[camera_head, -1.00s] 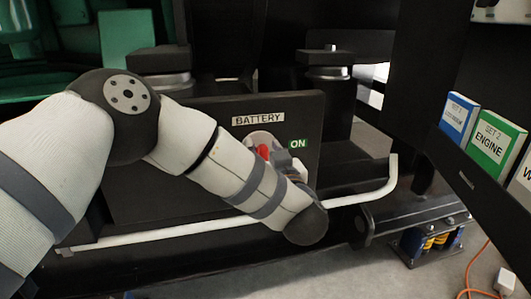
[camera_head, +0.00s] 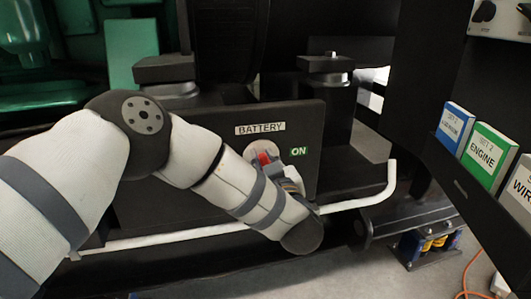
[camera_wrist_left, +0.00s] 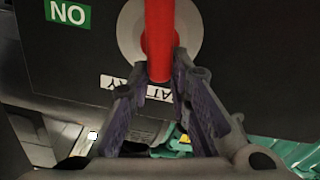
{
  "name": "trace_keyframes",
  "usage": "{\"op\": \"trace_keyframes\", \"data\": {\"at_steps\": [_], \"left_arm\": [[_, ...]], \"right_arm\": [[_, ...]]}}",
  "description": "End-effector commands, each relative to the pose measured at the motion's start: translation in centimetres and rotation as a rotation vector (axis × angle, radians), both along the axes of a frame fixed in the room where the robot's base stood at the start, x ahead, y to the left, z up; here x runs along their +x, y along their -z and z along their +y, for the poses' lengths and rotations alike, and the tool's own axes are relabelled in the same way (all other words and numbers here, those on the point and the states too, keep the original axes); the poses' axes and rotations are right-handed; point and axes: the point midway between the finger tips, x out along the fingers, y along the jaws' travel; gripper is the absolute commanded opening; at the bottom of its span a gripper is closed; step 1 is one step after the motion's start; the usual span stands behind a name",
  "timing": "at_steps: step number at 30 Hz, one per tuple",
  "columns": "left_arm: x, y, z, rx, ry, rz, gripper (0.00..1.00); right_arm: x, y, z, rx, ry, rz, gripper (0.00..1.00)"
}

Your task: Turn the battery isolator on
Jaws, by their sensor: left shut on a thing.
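The battery isolator is a pale round disc (camera_wrist_left: 190,32) with a red handle (camera_wrist_left: 158,30), set on a dark panel (camera_head: 130,205). In the head view the red handle (camera_head: 264,158) shows partly, under the BATTERY label (camera_head: 260,128) and left of the green ON label (camera_head: 299,152). My left gripper (camera_wrist_left: 160,78) is shut on the red handle, one finger on each side of it. In the wrist view the labels appear upside down. My left forearm hides part of the isolator and most of the gripper in the head view. My right gripper is not in view.
A white rail (camera_head: 365,200) runs below the panel and bends up at the right. Black mounts (camera_head: 325,64) stand behind the panel. Labelled boxes (camera_head: 486,156) stand on a shelf at the right. An orange cable (camera_head: 470,270) lies on the floor.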

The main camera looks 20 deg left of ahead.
Motion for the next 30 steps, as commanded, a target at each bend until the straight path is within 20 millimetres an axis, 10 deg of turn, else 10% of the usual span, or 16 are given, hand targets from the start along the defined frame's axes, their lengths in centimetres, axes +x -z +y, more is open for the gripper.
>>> {"op": "trace_keyframes", "data": {"at_steps": [30], "left_arm": [[-1.0,1.6,1.3,-0.794,0.000,-0.532,0.00]], "right_arm": [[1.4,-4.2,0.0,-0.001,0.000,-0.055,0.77]]}}
